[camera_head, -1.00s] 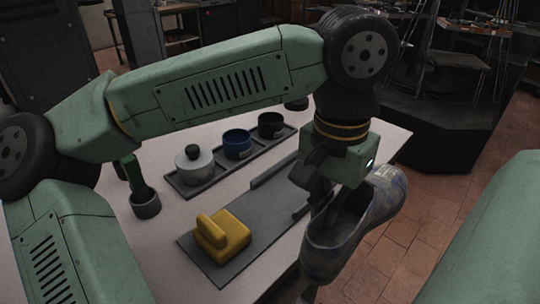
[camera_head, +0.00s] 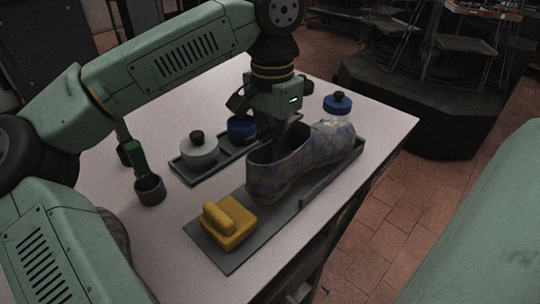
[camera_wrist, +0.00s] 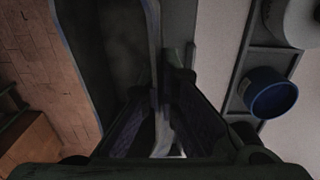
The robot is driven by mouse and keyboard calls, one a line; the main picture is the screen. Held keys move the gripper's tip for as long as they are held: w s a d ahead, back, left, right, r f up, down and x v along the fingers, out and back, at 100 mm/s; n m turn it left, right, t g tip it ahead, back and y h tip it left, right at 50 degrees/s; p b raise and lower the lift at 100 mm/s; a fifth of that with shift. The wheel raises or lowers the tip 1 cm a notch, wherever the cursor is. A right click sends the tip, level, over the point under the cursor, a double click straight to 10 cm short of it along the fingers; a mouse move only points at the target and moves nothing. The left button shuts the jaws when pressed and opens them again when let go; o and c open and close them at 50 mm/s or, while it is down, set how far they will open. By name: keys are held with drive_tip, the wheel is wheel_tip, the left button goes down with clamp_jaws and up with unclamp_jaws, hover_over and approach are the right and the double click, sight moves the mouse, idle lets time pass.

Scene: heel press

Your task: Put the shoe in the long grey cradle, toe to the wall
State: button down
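The mottled blue-grey shoe (camera_head: 290,170) is over the long grey cradle (camera_head: 325,188) in the head view, its open collar toward the lower left and its closed toe toward the upper right. I cannot tell whether its sole rests on the cradle floor. My gripper (camera_head: 287,128) reaches into the collar from above. In the wrist view, the shoe's upright edge (camera_wrist: 153,45) runs between my fingers (camera_wrist: 163,110), which are closed on it. A yellow block with a rounded handle (camera_head: 230,222) sits on the cradle's near end.
Left of the cradle, a dark tray (camera_head: 188,178) holds a white lidded pot (camera_head: 199,148) and a blue pot (camera_head: 241,128). A grey cup (camera_head: 149,190) holds a green-handled tool. A blue knobbed lid (camera_head: 337,103) shows behind the toe. The table's right edge lies near the cradle.

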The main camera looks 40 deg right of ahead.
drive_tip(key=shift+w+d+f, duration=0.1)
drive_tip(key=shift+w+f, duration=0.2)
drive_tip(key=shift+f, duration=0.6)
drive_tip(key=shift+w+f, duration=0.25)
drive_tip(key=shift+f, duration=0.65)
drive_tip(key=shift+f, duration=0.1)
drive_tip(key=c, duration=1.8)
unclamp_jaws()
wheel_tip(320, 180, up, 12)
drive_tip(key=b, duration=0.1)
drive_tip(key=shift+w, duration=0.15)
